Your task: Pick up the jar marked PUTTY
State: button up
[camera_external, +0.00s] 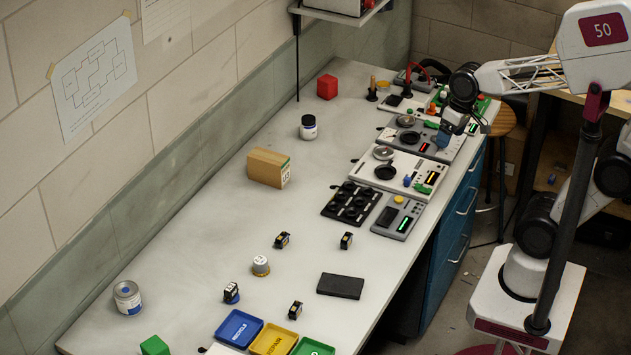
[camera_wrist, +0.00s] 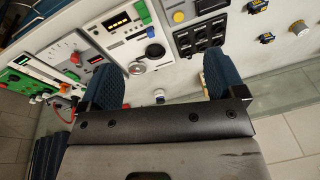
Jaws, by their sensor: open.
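No label reading PUTTY is legible in either view. In the external view a white jar with a dark lid (camera_external: 308,127) stands upright near the wall, left of the instrument panels. A silver can with a blue-and-white label (camera_external: 128,298) stands at the near left of the bench. A small pale-topped cylinder (camera_external: 261,265) stands mid-bench. My gripper (camera_external: 447,137) is above the instruments at the far right, well away from all three. In the wrist view my gripper (camera_wrist: 161,84) is open, its blue fingers wide apart with nothing held.
A black button pad (camera_external: 351,203), small servos, a dark block (camera_external: 340,286) and coloured trays (camera_external: 239,328) occupy the bench. A shelf (camera_external: 345,14) overhangs the far end. Bench around the white jar is clear.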

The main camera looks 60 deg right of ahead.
jog(key=w+f+m+y, duration=0.2)
jog(key=w+m+y, duration=0.3)
jog(key=w, duration=0.9)
jog(key=m+t+y, duration=0.4)
jog(key=m+t, duration=0.3)
jog(key=m, duration=1.3)
send_near(309, 129)
jog(key=w+f, duration=0.2)
jog(key=shift+d+f, duration=0.3)
jog(key=shift+f, duration=0.1)
jog(key=shift+w+h, duration=0.1)
jog(key=shift+h, duration=0.2)
jog(key=shift+x, duration=1.25)
jog(key=shift+a, duration=0.1)
jog(key=shift+x, duration=2.55)
